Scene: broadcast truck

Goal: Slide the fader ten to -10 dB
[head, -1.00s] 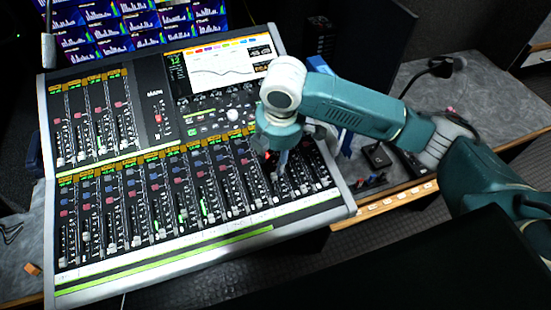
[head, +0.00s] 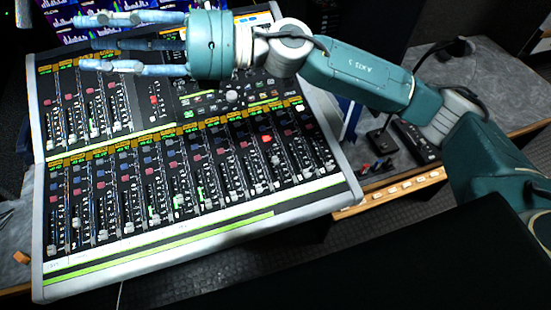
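The mixing console (head: 195,238) has a long lower bank of faders with small caps, and a shorter upper-left bank. The channel numbers are too small to read, so I cannot tell for certain which fader is ten or its dB mark. Several fader caps (head: 272,186) on the right of the lower bank sit near the bottom of their slots. My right gripper (head: 88,43) is raised over the upper-left part of the console, fingers pointing left, spread apart and empty. It is away from the lower faders and hides part of the console's top. My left gripper is not in view.
Monitors with coloured graphs (head: 60,12) stand behind the console. One button (head: 266,139) in the lower bank glows red. A grey desk (head: 478,92) with small control boxes (head: 415,140) lies to the right. My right arm crosses the upper right.

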